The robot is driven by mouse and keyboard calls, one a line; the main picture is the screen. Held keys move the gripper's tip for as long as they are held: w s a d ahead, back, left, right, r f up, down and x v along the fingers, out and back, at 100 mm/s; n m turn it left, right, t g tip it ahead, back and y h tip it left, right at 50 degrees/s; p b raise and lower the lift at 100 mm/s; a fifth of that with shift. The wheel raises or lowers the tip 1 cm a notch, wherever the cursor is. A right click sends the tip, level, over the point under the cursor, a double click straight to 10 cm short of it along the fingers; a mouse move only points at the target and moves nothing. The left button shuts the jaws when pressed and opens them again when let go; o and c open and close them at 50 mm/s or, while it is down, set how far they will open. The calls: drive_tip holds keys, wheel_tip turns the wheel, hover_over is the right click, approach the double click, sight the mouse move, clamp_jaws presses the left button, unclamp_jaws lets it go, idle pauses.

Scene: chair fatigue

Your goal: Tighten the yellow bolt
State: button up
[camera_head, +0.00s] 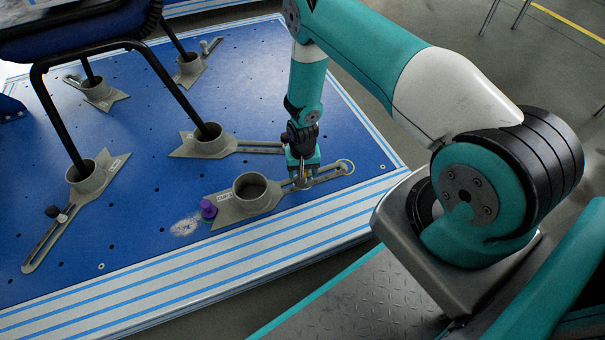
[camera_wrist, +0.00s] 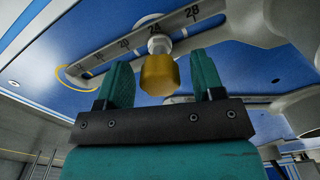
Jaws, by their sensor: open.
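The yellow bolt (camera_wrist: 159,74) shows in the wrist view as a gold-yellow head below a pale collar, set at the slot of a numbered grey bracket (camera_wrist: 185,22). My gripper (camera_wrist: 160,80) is open, with one teal finger on each side of the bolt head and visible gaps between. In the head view, my gripper (camera_head: 302,172) points down over the slotted arm of the front grey bracket (camera_head: 228,213). There the bolt is mostly hidden by the gripper. A thin yellow ring (camera_head: 346,167) marks the far end of the slotted arm.
A purple knob (camera_head: 209,209) stands at the bracket's left end, beside its empty cup. A chair with black legs (camera_head: 62,115) stands in other grey cups on the blue platform (camera_head: 140,215).

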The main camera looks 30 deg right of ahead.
drive_tip(key=shift+n, duration=0.4)
drive_tip(key=n, duration=0.4)
drive_tip(key=c, duration=0.9)
drive_tip(key=m+p, duration=0.1)
drive_tip(key=m, duration=0.2)
drive_tip(key=shift+m, duration=0.4)
drive_tip(key=m, duration=0.4)
